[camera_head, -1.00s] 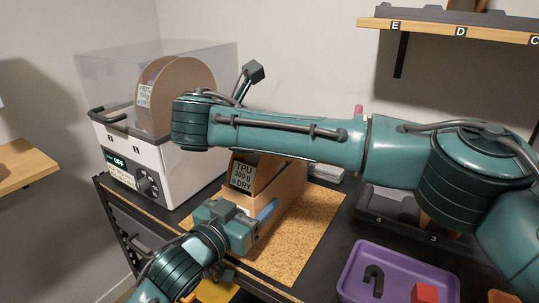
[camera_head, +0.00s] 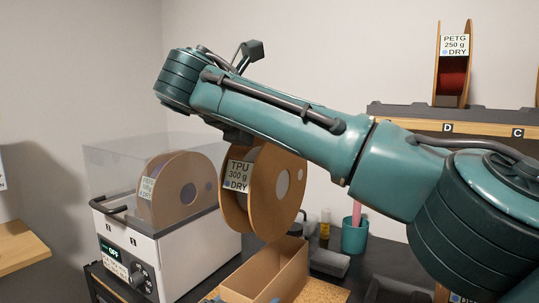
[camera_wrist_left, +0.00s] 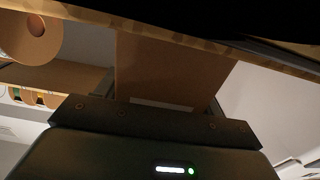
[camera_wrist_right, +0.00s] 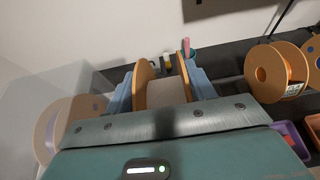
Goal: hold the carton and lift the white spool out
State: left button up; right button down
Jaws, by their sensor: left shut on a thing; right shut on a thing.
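The spool (camera_head: 262,190), labelled TPU 300 g DRY, has brown cardboard flanges and hangs upright above the open carton (camera_head: 266,272). My right gripper (camera_wrist_right: 160,88) is shut on it, one blue-green finger on each side. Its pale winding shows between the flanges in the right wrist view. In the head view my right arm hides the grip. My left gripper (camera_wrist_left: 162,98) is shut on the carton's brown wall (camera_wrist_left: 168,62), which fills the space between its fingers. The left arm is all but out of the head view.
A dryer (camera_head: 150,225) with a clear cover and a spool inside stands left of the carton. A teal cup (camera_head: 355,236) is behind to the right. A shelf (camera_head: 480,130) with a red PETG spool (camera_head: 452,80) is at upper right.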

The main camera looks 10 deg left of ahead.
dwell(0.3)
pick_arm(q)
jog(key=o, duration=1.1)
jog(key=shift+c, duration=0.2)
